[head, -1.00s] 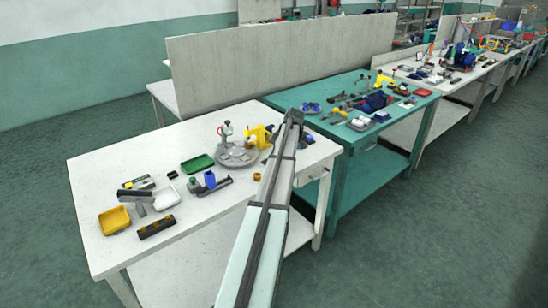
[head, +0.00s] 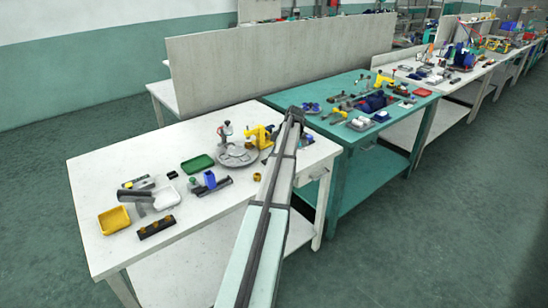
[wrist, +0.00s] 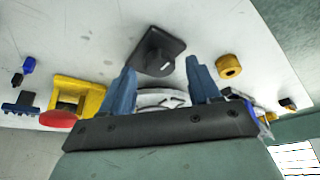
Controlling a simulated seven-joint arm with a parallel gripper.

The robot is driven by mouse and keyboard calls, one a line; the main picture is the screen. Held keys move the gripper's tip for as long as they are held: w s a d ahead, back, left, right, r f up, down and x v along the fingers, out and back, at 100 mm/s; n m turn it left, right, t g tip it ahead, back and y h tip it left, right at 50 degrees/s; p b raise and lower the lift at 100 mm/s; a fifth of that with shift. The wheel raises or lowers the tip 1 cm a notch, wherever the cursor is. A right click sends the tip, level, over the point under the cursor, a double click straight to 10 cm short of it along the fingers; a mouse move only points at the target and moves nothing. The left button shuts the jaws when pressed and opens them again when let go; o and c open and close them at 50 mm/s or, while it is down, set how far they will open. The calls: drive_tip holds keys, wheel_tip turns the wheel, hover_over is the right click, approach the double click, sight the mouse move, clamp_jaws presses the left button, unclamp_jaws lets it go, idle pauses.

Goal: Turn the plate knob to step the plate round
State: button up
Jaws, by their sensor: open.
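The plate knob (wrist: 157,50), a dark knob on a square dark base, stands on the white bench in the wrist view. My gripper (wrist: 162,66) is open, with its two blue fingers apart and the knob showing between and beyond their tips. I cannot tell whether either finger touches the knob. The round grey plate (head: 234,158) lies on the bench in the head view. Part of the plate also shows between my fingers in the wrist view (wrist: 160,97). In the head view my arm covers the knob, and I cannot make out the fingers.
A yellow press (head: 257,135) stands at the plate's edge; it shows left of my fingers in the wrist view (wrist: 88,95). A brass ring (wrist: 229,66) lies right of the knob. A green tray (head: 197,163) and a yellow tray (head: 114,220) lie farther left on the bench.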

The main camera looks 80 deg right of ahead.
drive_tip(key=v, duration=1.2)
drive_tip(key=shift+s+r, duration=0.2)
drive_tip(key=shift+r, duration=0.15)
